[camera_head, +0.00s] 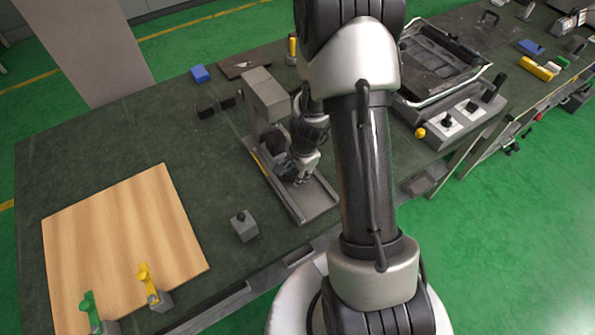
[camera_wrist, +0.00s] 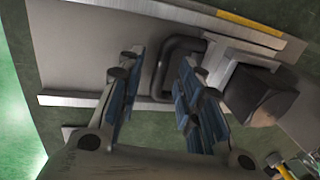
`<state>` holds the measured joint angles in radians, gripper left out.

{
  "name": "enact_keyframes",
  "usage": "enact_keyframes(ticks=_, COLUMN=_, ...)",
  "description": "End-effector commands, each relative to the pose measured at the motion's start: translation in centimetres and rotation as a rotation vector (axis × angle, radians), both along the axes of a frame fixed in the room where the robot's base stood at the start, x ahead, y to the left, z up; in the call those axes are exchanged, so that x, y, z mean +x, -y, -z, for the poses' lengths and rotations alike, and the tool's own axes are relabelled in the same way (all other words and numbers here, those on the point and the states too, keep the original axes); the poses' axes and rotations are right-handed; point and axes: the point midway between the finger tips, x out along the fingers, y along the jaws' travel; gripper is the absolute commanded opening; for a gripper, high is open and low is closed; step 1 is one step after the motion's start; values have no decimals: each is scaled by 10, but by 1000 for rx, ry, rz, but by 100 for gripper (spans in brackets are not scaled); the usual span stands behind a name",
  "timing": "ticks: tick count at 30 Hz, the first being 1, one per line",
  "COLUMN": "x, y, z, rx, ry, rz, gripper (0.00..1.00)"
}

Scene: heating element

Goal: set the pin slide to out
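The pin slide (camera_head: 312,207) is a grey metal base with raised rails and a yellow strip along one edge, with a tall grey block at its far end. In the wrist view its flat plate (camera_wrist: 85,55) shows, with a dark U-shaped handle (camera_wrist: 180,44) on it. My gripper (camera_head: 300,177) is low over the slide. In the wrist view my gripper (camera_wrist: 160,75) is open, its blue-padded fingers apart. The handle's near bar appears between the fingers, and its right part is partly behind the right finger. I cannot tell whether either finger touches it.
A small grey box with a black knob (camera_head: 244,226) stands left of the slide. A wooden board (camera_head: 120,235) lies further left, with green and yellow levers (camera_head: 146,281) at its near edge. A grey machine with a tray (camera_head: 437,60) stands right of my arm.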

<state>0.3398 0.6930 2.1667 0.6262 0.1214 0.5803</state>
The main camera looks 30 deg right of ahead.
Motion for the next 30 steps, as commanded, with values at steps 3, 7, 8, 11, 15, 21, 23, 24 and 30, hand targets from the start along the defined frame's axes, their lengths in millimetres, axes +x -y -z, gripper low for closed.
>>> enact_keyframes(ticks=3, x=0, y=0, z=0, rx=0, ry=0, rz=0, gripper=31)
enact_keyframes(ticks=7, x=0, y=0, z=0, rx=0, ry=0, rz=0, gripper=22)
enact_keyframes(ticks=8, x=0, y=0, z=0, rx=0, ry=0, rz=0, gripper=20)
enact_keyframes(ticks=11, x=0, y=0, z=0, rx=0, ry=0, rz=0, gripper=14)
enact_keyframes(ticks=15, x=0, y=0, z=0, rx=0, ry=0, rz=0, gripper=4)
enact_keyframes(ticks=21, x=0, y=0, z=0, rx=0, ry=0, rz=0, gripper=0)
enact_keyframes(ticks=23, x=0, y=0, z=0, rx=0, ry=0, rz=0, gripper=0)
enact_keyframes(ticks=24, x=0, y=0, z=0, rx=0, ry=0, rz=0, gripper=0)
enact_keyframes(ticks=30, x=0, y=0, z=0, rx=0, ry=0, rz=0, gripper=0)
